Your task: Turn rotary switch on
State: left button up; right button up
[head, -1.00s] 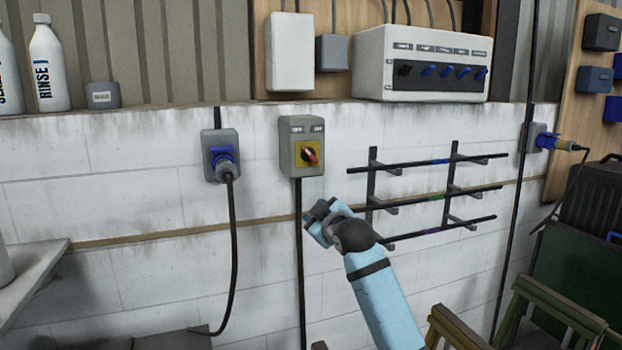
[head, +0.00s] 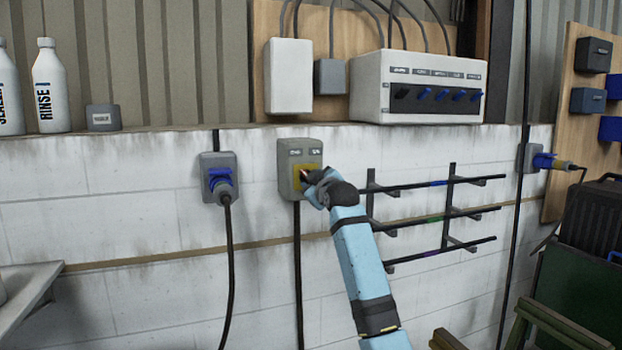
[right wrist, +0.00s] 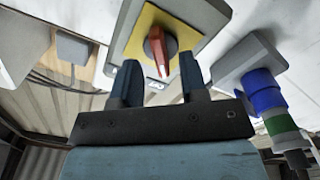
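The rotary switch is a grey box (head: 289,154) on the white block wall, with a yellow plate and a red knob. In the head view my right gripper (head: 309,180) is at the plate and hides most of the knob. In the right wrist view the red knob (right wrist: 159,50) stands on the yellow plate (right wrist: 185,37), beyond and between the two dark fingertips. My right gripper (right wrist: 160,75) is open there, with a gap between the fingers and nothing held. Whether the fingers reach the knob's sides I cannot tell. My left gripper is not in view.
A blue plug and socket (head: 219,180) with a hanging cable is left of the switch. A rack of dark rods (head: 430,220) is on the wall to the right. A white control panel (head: 418,87) stands on the ledge above. Bottles (head: 50,88) stand at the far left.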

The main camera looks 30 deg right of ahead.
jog(key=shift+x, duration=1.3)
grip_shut()
jog(key=shift+m+p, duration=0.3)
jog(key=shift+p, duration=0.15)
jog(key=shift+a+m+p, duration=0.15)
jog(key=shift+m+p, duration=2.1)
jog(key=shift+m, duration=1.55)
jog(key=shift+a+m+p, duration=0.15)
jog(key=shift+m+p, duration=2.1)
jog(key=shift+m, duration=1.55)
